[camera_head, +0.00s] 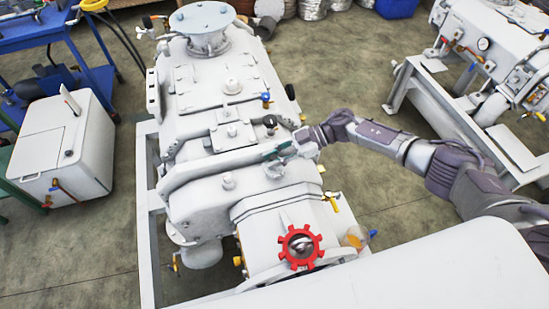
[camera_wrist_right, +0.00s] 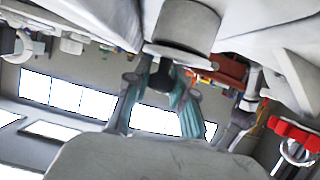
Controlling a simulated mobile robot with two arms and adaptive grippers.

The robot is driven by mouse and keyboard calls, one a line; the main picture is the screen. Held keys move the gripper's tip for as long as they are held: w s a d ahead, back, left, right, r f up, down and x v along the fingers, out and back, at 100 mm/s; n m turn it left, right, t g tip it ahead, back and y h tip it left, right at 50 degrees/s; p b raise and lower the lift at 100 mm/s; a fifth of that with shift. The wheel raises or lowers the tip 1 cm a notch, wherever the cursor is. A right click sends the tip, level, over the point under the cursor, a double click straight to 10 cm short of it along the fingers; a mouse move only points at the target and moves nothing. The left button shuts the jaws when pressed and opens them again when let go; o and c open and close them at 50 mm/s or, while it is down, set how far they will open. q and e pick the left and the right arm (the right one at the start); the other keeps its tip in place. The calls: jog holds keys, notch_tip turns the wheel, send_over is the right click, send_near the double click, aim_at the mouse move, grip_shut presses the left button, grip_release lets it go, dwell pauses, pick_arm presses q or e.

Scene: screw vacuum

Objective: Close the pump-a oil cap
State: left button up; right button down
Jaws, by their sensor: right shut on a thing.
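The large white pump (camera_head: 225,165) stands on a white frame in the middle of the head view. My right gripper (camera_head: 277,153) reaches in from the right over the pump's near half; its teal finger pads show. In the right wrist view the pads of the gripper (camera_wrist_right: 163,98) stand on both sides of a small dark piece below a grey round fitting (camera_wrist_right: 187,25). The gripper is shut on this small part, likely the oil cap; its contact is largely hidden in the head view. My left gripper is not in view.
A red handwheel (camera_head: 300,246) sits on the pump's near end. A dark-topped fitting (camera_head: 270,122) stands just beyond the gripper. A second white machine (camera_head: 495,50) is at the right, a white box unit (camera_head: 65,150) at the left.

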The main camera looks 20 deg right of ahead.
jog(key=shift+w+f+m, duration=0.1)
jog(key=shift+f+m, duration=0.1)
jog(key=shift+m, duration=0.1)
dwell(0.4)
jog(key=c, duration=1)
grip_release()
jog(key=shift+d+r, duration=0.15)
jog(key=shift+d, duration=0.15)
jog(key=v, duration=1.1)
jog(key=shift+w+d+r, duration=0.1)
jog(key=shift+w+d, duration=0.1)
jog(key=shift+w, duration=0.05)
